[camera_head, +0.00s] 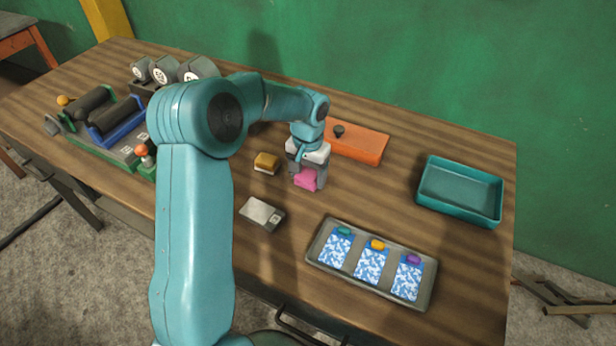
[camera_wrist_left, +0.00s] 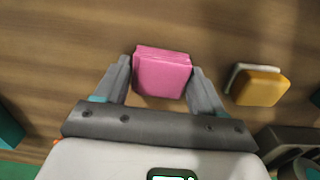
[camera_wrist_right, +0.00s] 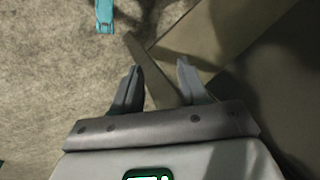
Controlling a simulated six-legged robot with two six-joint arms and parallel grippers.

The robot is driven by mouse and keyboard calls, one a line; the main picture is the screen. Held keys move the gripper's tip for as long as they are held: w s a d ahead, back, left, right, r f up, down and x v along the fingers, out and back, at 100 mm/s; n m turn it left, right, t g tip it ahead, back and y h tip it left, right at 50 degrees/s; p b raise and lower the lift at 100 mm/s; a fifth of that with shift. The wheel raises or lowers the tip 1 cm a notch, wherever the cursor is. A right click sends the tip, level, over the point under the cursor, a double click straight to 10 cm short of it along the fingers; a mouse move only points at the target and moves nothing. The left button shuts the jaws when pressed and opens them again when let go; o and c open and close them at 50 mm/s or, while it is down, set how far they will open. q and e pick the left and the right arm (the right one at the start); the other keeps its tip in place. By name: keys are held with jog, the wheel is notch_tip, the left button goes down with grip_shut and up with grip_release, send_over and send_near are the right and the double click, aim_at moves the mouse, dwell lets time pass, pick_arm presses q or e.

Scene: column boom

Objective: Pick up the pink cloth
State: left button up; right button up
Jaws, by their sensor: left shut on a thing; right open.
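The pink cloth (camera_head: 306,181) is a small folded block in the middle of the wooden table. My left gripper (camera_head: 308,172) is directly above it, pointing down, with its fingers around the cloth. In the left wrist view the pink cloth (camera_wrist_left: 162,73) sits between the two fingers of the left gripper (camera_wrist_left: 162,85), which are shut on it. Whether the cloth is clear of the table is hard to tell. My right gripper (camera_wrist_right: 158,75) is open and empty in the right wrist view, over bare floor, and is not seen in the head view.
A yellow sponge-like block (camera_head: 266,162) lies left of the cloth; it also shows in the left wrist view (camera_wrist_left: 260,88). A grey card-like plate (camera_head: 262,214), a metal tray (camera_head: 318,262) with several patterned cards, a teal bin (camera_head: 459,207) and an orange box (camera_head: 362,147) stand around.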

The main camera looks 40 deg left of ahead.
aim_at(308, 174)
pick_arm(q)
notch_tip(308, 174, up, 20)
jog(key=p, duration=0.1)
dwell(0.4)
